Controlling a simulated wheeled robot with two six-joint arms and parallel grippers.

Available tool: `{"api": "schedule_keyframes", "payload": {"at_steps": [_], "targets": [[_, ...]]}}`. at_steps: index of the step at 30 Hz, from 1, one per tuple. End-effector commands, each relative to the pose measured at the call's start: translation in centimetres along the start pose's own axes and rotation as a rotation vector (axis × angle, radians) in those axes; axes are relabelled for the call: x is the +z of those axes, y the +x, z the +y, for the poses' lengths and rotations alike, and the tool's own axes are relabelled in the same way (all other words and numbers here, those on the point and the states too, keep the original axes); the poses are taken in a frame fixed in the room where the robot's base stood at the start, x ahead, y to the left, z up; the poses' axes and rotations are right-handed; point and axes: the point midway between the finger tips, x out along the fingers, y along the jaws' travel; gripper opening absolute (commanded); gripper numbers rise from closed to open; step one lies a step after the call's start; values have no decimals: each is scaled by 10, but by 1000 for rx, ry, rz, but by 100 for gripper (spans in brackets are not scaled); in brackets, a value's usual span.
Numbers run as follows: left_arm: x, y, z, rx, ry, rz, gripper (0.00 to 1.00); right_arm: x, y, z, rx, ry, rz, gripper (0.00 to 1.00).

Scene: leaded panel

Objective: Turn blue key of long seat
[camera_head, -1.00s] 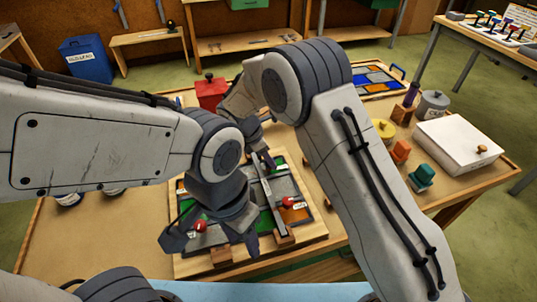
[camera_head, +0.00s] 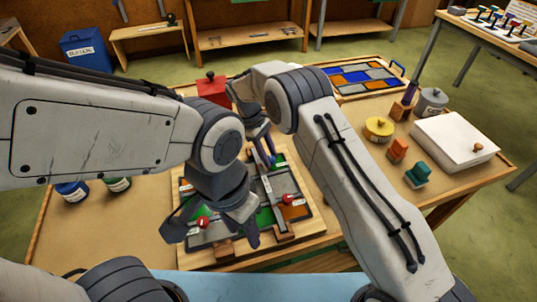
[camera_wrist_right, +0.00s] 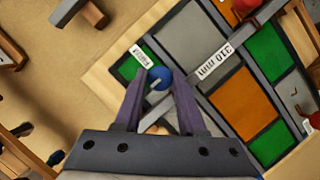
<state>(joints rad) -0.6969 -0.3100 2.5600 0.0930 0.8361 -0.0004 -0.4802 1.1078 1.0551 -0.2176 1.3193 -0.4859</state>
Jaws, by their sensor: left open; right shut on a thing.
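The blue key (camera_wrist_right: 158,77) is a round blue knob at the far end of the panel. In the right wrist view it sits between the fingertips of my right gripper (camera_wrist_right: 156,92), which is shut on it. In the head view my right gripper (camera_head: 268,158) is at the panel's far edge. The leaded panel (camera_head: 283,185) has green, grey and orange panes, and a long grey bar (camera_head: 268,192) lies across it. My left gripper (camera_head: 212,236) is open and empty above the panel's near left part. It hides some of the panel there.
Two red keys (camera_head: 203,222) (camera_head: 288,198) are on the panel. A red box (camera_head: 212,90) stands behind it. A yellow pot (camera_head: 379,128), orange and teal blocks and a white box (camera_head: 455,145) stand to the right. Jars (camera_head: 72,190) stand at left.

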Motion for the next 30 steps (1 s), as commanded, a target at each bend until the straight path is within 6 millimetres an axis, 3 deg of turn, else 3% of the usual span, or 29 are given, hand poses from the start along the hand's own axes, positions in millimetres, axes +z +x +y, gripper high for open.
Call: {"api": "schedule_keyframes", "payload": {"at_steps": [30], "targets": [[0,0,0,0,0,0,50,3,1,5,-373,895,0,0]]}}
